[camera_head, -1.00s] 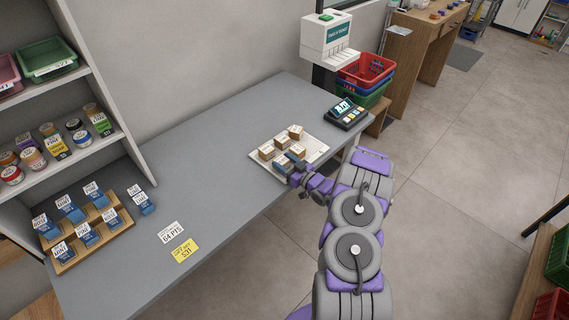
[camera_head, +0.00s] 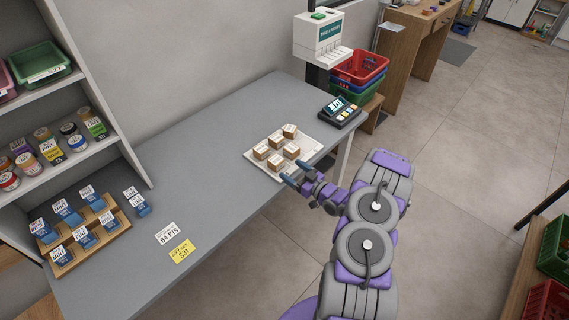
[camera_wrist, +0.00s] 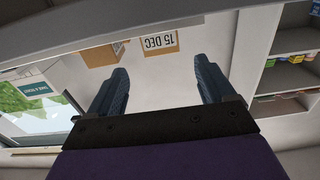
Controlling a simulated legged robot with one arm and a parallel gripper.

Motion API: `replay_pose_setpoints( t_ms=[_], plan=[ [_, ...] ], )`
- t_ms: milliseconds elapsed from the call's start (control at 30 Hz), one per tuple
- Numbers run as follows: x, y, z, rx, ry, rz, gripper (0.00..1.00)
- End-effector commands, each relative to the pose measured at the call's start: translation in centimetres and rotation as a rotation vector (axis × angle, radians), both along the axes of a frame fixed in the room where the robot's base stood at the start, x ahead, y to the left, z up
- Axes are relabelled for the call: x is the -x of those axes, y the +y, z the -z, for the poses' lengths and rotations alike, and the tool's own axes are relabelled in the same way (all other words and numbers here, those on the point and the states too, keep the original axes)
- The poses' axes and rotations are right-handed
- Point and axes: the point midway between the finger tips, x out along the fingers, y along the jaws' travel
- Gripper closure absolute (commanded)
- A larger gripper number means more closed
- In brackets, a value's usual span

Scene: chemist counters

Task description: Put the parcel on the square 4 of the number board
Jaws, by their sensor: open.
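The number board is a pale flat board (camera_head: 311,143) on the grey counter in the head view. Several small brown cardboard parcels stand on it; their labels and the squares' numbers are too small to read. The front parcel (camera_head: 276,161) is nearest my gripper (camera_head: 297,174). My gripper is open and empty, its blue fingers just off the board's front right edge, apart from the parcels. In the wrist view, a parcel labelled "15 DEC" (camera_wrist: 160,43) shows upside down beyond and between the open fingers (camera_wrist: 163,82). Another parcel (camera_wrist: 103,53) shows to its left.
A card terminal (camera_head: 341,111) is behind the board, with a ticket dispenser (camera_head: 318,38) and stacked baskets (camera_head: 360,68) beyond. The counter between is clear.

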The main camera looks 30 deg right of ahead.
Motion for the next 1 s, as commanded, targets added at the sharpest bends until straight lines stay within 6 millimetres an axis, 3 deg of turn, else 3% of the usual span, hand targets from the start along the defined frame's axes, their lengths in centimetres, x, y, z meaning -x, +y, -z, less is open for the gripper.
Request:
replay_pose_setpoints(
  t_ms=[200,433,633,800,1000],
  plan=[
    [3.1,-1.2,-0.1,0.002,0.0,0.003,0.18],
    [4.2,-1.5,-0.2,0.009,0.005,0.0,0.18],
    [1.7,-1.5,-1.5,0.102,0.103,0.008,0.18],
    [-1.2,-1.6,-4.1,0.232,0.257,0.047,0.18],
    [-2.2,-1.2,-7.7,0.353,0.449,0.112,0.18]
  ],
)
